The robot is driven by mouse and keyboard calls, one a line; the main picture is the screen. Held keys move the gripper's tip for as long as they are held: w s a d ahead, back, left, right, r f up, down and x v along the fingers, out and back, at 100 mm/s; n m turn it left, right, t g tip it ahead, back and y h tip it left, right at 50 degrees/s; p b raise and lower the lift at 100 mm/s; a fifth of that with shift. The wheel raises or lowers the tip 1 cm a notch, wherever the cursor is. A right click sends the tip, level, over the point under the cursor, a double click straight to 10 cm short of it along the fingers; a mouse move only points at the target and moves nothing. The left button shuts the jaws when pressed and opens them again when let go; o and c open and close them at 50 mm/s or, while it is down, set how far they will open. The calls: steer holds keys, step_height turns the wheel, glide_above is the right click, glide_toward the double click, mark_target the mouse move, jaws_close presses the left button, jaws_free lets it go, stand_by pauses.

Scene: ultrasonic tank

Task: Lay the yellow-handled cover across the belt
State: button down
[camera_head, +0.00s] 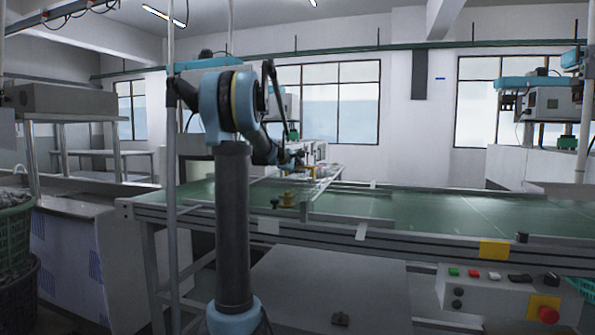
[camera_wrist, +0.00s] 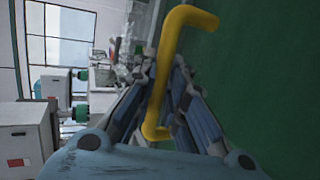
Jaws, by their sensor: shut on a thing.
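The yellow handle (camera_wrist: 158,72) runs top to bottom through the middle of the wrist view, bent at both ends. My gripper (camera_wrist: 164,78) is shut on its straight middle. The panel of the cover cannot be told apart from what lies behind the handle. In the head view my gripper (camera_head: 300,160) is small and partly hidden by my arm, above the far left part of the belt. A small yellow patch beside it seems to be the handle. The green belt (camera_head: 420,208) runs across the head view.
A control box (camera_head: 500,293) with buttons hangs below the front rail. White machines stand behind. The belt's right part looks clear.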

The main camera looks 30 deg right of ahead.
steer(key=shift+f, duration=0.75)
stand_by(0.3)
steer(key=c, duration=1.5)
jaws_free()
steer(key=shift+c, duration=0.2)
step_height(320, 180, up, 4)
glide_above(286, 181)
steer(key=shift+s+a+r, duration=0.15)
steer(key=shift+s, duration=0.1)
